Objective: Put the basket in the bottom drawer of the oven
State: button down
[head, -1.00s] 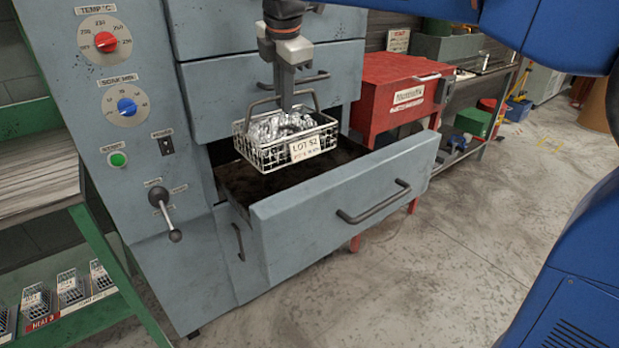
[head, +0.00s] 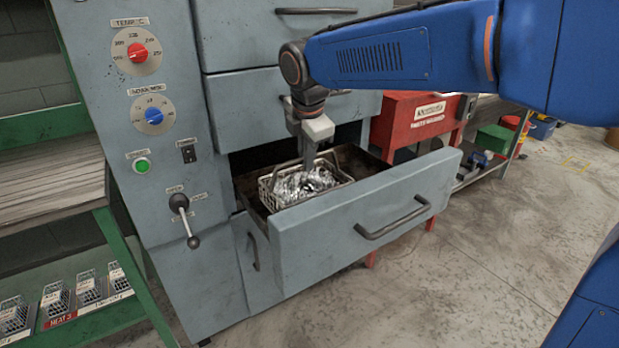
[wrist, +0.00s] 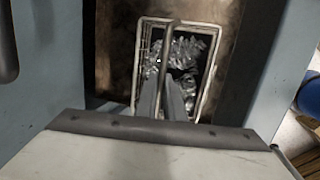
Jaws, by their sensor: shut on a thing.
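Closed drawers (head: 255,105) sit above the open one. A red cabinet (head: 412,122) stands behind at the right. A green rack (head: 130,265) with several small baskets (head: 90,288) is at the left. The concrete floor (head: 450,290) in front is clear.

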aim_at(306, 180)
jog(key=shift+f, duration=2.45)
jog(key=c, duration=1.9)
grip_release()
jog(key=shift+o, duration=0.2)
jog(key=v, duration=1.2)
jog(key=shift+s, duration=0.1)
